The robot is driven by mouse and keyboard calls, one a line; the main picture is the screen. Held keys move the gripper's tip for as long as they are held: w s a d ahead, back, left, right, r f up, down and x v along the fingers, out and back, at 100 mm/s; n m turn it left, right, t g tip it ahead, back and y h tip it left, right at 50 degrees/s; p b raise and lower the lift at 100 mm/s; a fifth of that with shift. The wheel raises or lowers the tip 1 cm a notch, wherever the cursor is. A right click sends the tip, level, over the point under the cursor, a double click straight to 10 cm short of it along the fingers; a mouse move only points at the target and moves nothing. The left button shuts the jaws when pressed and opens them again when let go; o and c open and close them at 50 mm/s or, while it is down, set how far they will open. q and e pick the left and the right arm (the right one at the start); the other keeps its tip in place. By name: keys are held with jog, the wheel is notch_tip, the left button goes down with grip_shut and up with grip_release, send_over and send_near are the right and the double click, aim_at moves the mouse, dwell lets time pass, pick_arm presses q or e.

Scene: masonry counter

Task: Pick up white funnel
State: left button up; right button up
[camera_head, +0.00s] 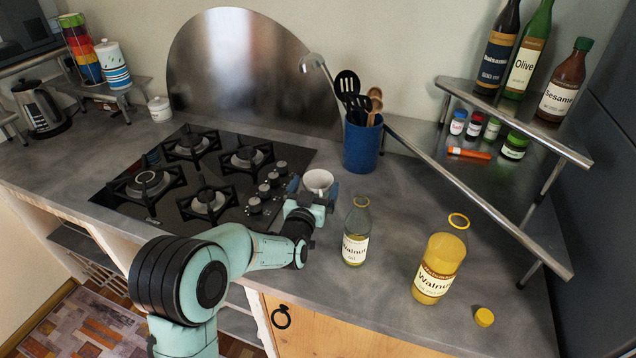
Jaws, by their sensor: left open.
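The white funnel (318,180) shows as a small white round piece on the counter, right of the stove. Its lower part is hidden behind my left gripper (313,190). My left gripper is open, with its two fingers reaching toward the funnel, one on each side of it. From this view I cannot tell whether the fingers touch it. My right gripper is not in view.
A small Walnut oil bottle (356,232) stands right of my left gripper. A larger open bottle (440,262) and its yellow cap (484,317) are farther right. A blue utensil pot (362,145) stands behind the funnel. The black gas stove (225,165) lies left.

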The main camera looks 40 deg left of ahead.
pick_arm(q)
jog(key=shift+x, duration=0.95)
jog(key=shift+s, duration=0.1)
jog(key=c, duration=0.8)
jog(key=shift+c, duration=0.2)
jog(key=shift+r, duration=0.15)
